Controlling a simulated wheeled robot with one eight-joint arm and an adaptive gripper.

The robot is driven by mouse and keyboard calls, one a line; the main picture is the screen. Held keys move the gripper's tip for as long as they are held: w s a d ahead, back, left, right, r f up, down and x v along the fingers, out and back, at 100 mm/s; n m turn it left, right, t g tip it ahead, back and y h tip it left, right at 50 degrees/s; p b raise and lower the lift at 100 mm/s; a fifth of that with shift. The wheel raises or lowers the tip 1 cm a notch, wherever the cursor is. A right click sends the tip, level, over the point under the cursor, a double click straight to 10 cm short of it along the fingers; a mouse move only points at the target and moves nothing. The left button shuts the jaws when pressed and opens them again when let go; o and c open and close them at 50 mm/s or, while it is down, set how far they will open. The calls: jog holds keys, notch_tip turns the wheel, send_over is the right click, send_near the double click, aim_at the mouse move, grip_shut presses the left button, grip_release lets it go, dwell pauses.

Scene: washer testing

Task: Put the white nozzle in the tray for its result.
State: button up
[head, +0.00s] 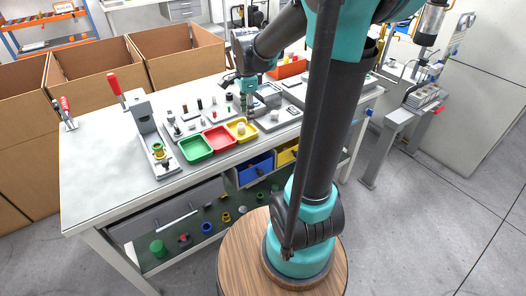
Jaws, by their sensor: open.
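A green tray (196,150), a red tray (213,145) and a yellow tray (250,137) stand side by side along the front of the workbench. A small pale object (241,128) shows in the yellow tray; it looks like the white nozzle, but it is too small to be certain. My gripper (246,106) is open, pointing down above the bench behind the yellow tray, beside a grey fixture. Whether anything stands between its fingers is too small to tell. The red and green trays look empty.
A lever clamp (140,108) with a red handle stands left of the trays. Several small parts stand on a grey board (184,120) behind them. A grey fixture (268,95) stands right of my gripper. Cardboard boxes (96,75) line the back.

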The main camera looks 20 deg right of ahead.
jog(key=s+d+f+n+t, duration=0.1)
jog(key=s+f+n, duration=0.4)
jog(key=s+n, duration=0.3)
jog(key=s+d+f+n+t, duration=0.1)
jog(key=s+f+n+t, duration=0.1)
jog(key=s+f+n, duration=0.3)
jog(key=s+n, duration=0.3)
jog(key=n, duration=0.1)
jog(key=shift+s+d, duration=0.25)
